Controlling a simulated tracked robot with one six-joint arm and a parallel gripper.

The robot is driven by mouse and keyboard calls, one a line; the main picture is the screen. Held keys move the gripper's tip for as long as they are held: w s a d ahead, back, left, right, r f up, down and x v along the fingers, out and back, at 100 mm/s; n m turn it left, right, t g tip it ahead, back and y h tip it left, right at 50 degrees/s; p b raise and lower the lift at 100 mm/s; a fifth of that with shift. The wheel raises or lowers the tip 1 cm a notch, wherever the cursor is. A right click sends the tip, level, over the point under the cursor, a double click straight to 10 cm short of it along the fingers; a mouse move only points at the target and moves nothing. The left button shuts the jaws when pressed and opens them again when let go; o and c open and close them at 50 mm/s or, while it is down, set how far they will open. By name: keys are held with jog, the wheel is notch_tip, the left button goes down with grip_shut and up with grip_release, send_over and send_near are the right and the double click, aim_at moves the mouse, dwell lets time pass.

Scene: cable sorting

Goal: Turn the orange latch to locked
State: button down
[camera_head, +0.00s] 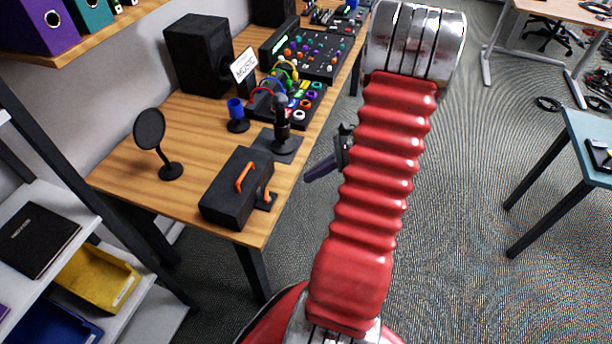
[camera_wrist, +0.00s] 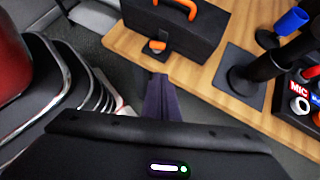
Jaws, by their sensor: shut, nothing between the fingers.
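A black case (camera_head: 232,198) with an orange carry handle (camera_head: 243,177) on top stands at the near end of the wooden table. The small orange latch (camera_head: 268,197) is low on the case's right side, by a black base plate. In the wrist view the latch (camera_wrist: 157,45) shows below the case (camera_wrist: 172,30); its exact turn is too small to tell. My gripper (camera_head: 310,174), with purple fingers, is shut and empty. It hangs off the table's right edge, apart from the latch. In the wrist view its fingers (camera_wrist: 160,82) point toward the latch.
A microphone on a stand (camera_head: 282,125), a blue cup (camera_head: 237,113) and a round black disc on a stand (camera_head: 150,135) are on the wooden table (camera_head: 110,182). A mixer (camera_head: 306,55) and speaker (camera_head: 197,55) stand farther back.

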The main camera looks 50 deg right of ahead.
aim_at(267, 197)
jog(key=x, duration=0.3)
jog(key=r+x, duration=0.1)
jog(key=x, duration=0.3)
jog(key=a+x, duration=0.1)
jog(key=x, duration=0.2)
jog(key=shift+w+a, duration=0.15)
jog(key=shift+w, duration=0.4)
jog(key=shift+w+a, duration=0.45)
jog(key=shift+w, duration=0.05)
